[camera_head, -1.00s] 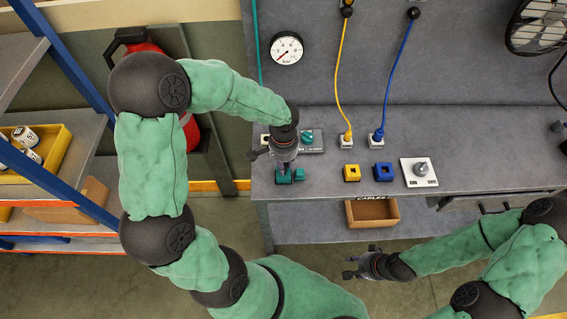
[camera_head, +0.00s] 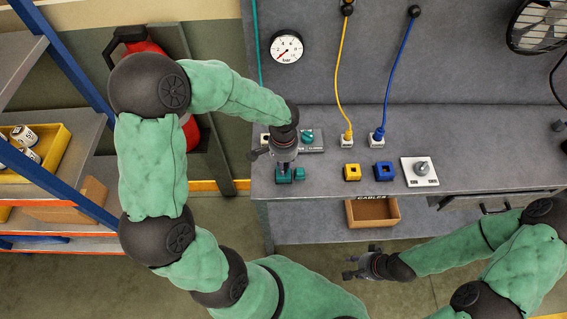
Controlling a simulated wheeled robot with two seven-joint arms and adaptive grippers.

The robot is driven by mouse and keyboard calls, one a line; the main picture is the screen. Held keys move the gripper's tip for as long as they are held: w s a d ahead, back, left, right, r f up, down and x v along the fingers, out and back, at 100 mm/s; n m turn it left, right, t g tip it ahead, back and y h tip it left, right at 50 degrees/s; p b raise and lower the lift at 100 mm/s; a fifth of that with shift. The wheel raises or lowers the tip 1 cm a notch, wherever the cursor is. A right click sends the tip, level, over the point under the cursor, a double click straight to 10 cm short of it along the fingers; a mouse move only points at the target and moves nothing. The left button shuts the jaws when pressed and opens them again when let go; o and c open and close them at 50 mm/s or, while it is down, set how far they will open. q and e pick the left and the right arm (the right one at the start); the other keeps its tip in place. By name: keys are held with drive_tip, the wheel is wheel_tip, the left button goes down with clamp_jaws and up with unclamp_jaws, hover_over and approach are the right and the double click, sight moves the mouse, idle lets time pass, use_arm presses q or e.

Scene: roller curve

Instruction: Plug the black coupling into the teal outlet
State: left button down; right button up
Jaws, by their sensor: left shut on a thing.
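My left gripper (camera_head: 283,168) points down at the left front part of the bench, directly over the teal outlet (camera_head: 284,179). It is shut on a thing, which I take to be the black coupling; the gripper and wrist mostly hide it. Whether the coupling is seated in the outlet or just above it, I cannot tell. A teal hose (camera_head: 256,45) hangs down the wall behind my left arm. My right gripper (camera_head: 347,268) is empty, its fingers apart, in front of the bench.
Yellow (camera_head: 352,173) and blue (camera_head: 383,170) sockets and a white plate with a grey knob (camera_head: 421,170) stand to the right. Behind are a grey box with a teal knob (camera_head: 308,138) and yellow and blue cables. A cables bin (camera_head: 372,222) sits below. A gauge (camera_head: 286,47) hangs above.

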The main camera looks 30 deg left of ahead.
use_arm(q)
drive_tip(key=shift+f+b, duration=0.4)
drive_tip(key=shift+f, duration=0.15)
drive_tip(key=c, duration=1)
unclamp_jaws()
wheel_tip(320, 180, up, 12)
